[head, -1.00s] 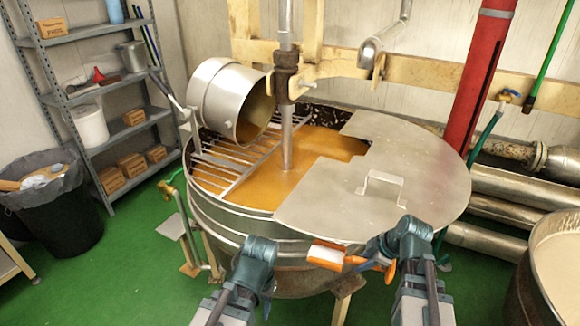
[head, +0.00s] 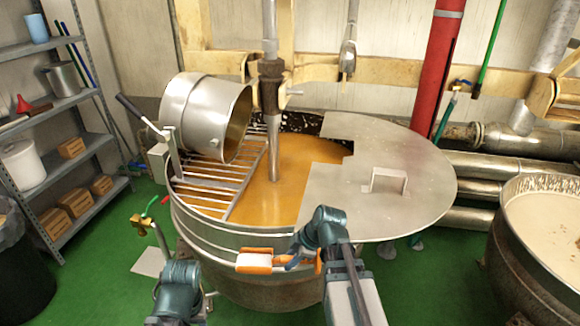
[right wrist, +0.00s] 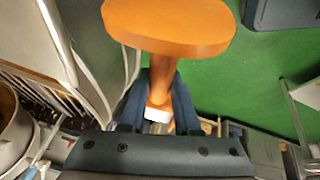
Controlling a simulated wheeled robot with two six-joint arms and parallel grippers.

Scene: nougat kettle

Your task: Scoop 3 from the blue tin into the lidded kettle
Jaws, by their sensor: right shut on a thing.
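The kettle (head: 262,282) is a large round steel vessel holding orange-brown mass (head: 283,178). A flat metal lid (head: 420,185) with a handle covers its right part, and bars (head: 215,190) cover its left part. My right gripper (head: 305,262) is shut on the handle of an orange scoop (head: 255,268), in front of the kettle's near wall. The scoop looks white on top; I cannot tell whether that is a load. The right wrist view shows the scoop's orange underside (right wrist: 168,28). My left arm is at the lower left; its jaws are unclear. A light blue container (head: 37,28) stands on the shelf.
A tilted steel drum (head: 195,115) and a vertical shaft (head: 271,120) stand over the kettle. A second vat (head: 500,215) with pale contents is at the right. Shelving (head: 95,150) is at the left. Green floor (head: 110,265) is open at the lower left.

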